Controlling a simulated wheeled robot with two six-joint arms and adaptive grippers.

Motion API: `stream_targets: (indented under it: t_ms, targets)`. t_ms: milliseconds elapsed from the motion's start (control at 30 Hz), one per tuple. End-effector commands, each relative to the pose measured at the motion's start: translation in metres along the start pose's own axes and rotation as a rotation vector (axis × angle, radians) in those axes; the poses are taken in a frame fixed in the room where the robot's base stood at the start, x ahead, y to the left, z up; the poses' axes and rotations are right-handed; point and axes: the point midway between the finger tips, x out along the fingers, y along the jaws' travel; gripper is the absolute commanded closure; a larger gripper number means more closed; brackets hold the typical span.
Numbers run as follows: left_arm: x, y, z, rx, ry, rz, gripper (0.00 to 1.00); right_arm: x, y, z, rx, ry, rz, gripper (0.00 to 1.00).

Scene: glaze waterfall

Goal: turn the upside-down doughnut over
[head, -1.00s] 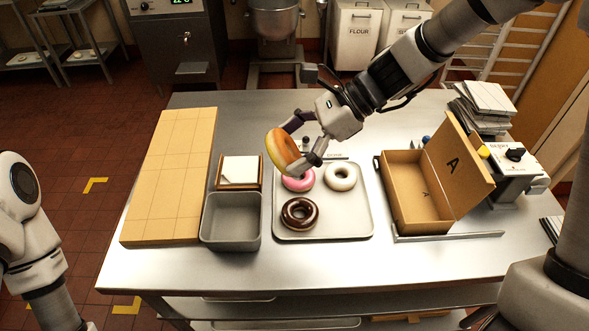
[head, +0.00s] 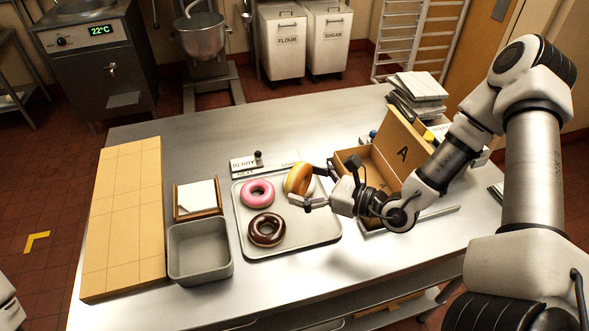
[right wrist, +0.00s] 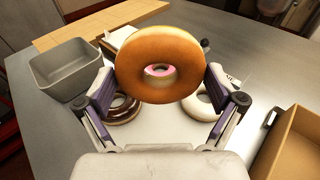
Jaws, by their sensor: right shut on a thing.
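My right gripper (head: 311,186) is shut on a plain golden-brown doughnut (head: 298,179). It holds the ring on edge, roughly upright, above the right part of the metal tray (head: 290,250). In the right wrist view, the two fingers grip opposite sides of the doughnut (right wrist: 160,88), whose browned face is towards that camera. A pink-iced doughnut (head: 257,192) and a chocolate doughnut (head: 267,230) lie on the tray. My left gripper is out of view.
A grey bin (head: 200,252) and a wooden holder with white paper (head: 197,198) stand left of the tray, beside a long wooden board (head: 125,220). An open cardboard box (head: 403,150) stands to the right, behind my right arm. The table's front strip is clear.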

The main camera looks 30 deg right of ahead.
Motion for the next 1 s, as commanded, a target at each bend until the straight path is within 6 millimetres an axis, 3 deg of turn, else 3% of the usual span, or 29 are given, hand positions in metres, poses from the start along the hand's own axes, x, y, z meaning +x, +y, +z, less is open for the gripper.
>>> stream_targets:
  t_ms: [267,733,1000]
  targets:
    - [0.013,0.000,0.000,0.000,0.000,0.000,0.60,0.003,0.001,-0.014,-0.002,-0.026,0.003,0.47]
    - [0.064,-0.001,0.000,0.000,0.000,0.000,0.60,0.011,0.000,-0.069,-0.002,-0.026,0.003,0.47]
    - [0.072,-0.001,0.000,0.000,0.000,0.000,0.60,0.012,0.001,-0.076,-0.002,-0.026,0.003,0.47]
